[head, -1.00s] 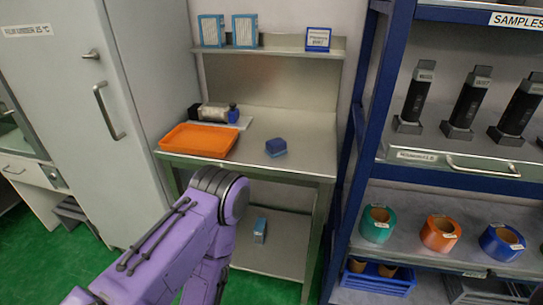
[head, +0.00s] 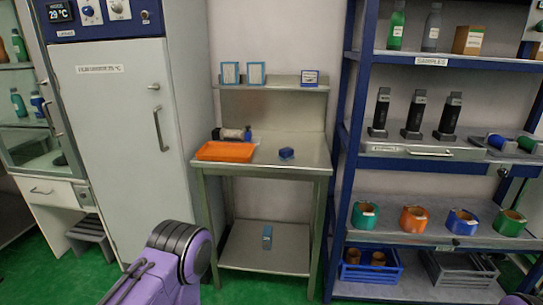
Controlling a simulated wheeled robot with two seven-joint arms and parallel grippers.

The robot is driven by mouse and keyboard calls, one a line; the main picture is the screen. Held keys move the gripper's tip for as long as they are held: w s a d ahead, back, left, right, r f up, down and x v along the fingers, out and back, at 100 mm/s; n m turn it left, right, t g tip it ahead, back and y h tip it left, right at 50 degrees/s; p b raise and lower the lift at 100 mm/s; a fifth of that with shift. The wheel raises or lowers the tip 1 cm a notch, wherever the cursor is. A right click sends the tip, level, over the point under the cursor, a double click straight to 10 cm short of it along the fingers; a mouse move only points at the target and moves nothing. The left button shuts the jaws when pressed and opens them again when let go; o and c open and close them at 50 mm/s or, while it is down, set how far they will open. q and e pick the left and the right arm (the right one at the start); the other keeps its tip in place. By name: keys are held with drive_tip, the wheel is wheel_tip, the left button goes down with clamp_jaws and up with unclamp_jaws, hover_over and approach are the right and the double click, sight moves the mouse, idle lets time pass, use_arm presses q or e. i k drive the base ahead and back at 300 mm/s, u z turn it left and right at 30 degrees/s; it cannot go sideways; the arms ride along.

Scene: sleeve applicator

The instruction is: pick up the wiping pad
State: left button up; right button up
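A small dark blue block (head: 287,153), which looks like the wiping pad, lies on the steel table (head: 308,160) right of the orange tray. Nothing touches it. My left arm comes in at the lower left, well in front of the table, and its gripper is not in view. My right gripper is not in view either.
An orange tray (head: 226,151) lies on the table's left, with a roll (head: 231,134) behind it. A small blue and white box (head: 267,237) stands on the lower shelf. A blue rack (head: 345,130) stands right, a grey cabinet (head: 120,150) left. The table's front right is clear.

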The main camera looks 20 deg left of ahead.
sight(287, 154)
drive_tip(key=u, duration=0.9)
drive_tip(key=i, duration=1.3)
drive_tip(key=z, duration=0.3)
